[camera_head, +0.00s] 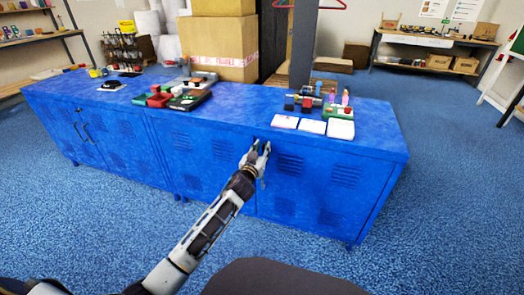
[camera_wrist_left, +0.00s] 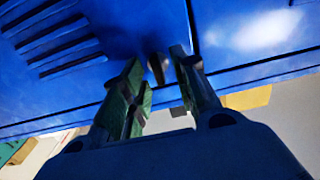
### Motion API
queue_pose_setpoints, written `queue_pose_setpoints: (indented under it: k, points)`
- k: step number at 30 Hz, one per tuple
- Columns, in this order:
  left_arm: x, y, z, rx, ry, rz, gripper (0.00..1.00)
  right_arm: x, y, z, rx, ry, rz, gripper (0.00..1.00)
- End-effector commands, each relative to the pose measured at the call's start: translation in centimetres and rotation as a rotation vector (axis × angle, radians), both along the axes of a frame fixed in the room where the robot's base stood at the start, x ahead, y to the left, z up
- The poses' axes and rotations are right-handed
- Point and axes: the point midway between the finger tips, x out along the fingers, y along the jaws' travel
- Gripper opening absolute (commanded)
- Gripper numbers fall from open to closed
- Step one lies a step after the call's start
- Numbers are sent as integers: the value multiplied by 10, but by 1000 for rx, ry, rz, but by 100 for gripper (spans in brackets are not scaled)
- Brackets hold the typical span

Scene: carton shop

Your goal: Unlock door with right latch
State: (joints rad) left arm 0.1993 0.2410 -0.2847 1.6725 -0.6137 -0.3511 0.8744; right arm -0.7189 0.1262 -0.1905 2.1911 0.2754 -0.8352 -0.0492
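The blue locker cabinet (camera_head: 345,195) has slatted doors and a flat top. My left gripper (camera_head: 258,150) is at its front, by the upper edge of the door seam near the middle of the right-hand section. In the left wrist view, a small dark latch (camera_wrist_left: 157,68) sits on the blue door front. The fingers of the left gripper (camera_wrist_left: 157,58) are apart, one on each side of the latch, with gaps showing. Whether either finger touches it I cannot tell. In the head view the gripper mostly hides the latch. My right gripper is not in view.
Above the gripper, white boxes (camera_head: 312,126) lie near the cabinet top's front edge. Trays with red and green parts (camera_head: 160,99) stand left of them. A large carton (camera_head: 222,48) and a grey post (camera_head: 302,45) stand behind. The blue carpet in front is clear.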

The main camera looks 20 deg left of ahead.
Motion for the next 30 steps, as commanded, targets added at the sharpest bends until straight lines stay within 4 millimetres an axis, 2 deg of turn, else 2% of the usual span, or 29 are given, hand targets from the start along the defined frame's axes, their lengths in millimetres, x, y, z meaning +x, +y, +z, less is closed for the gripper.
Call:
queue_pose_setpoints:
  k: [11,18,30]
  points:
    - [1,0,0,0,0,0,28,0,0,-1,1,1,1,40]
    - [1,0,0,0,0,0,0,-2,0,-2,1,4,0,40]
    - [1,0,1,18,-2,0,0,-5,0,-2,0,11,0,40]
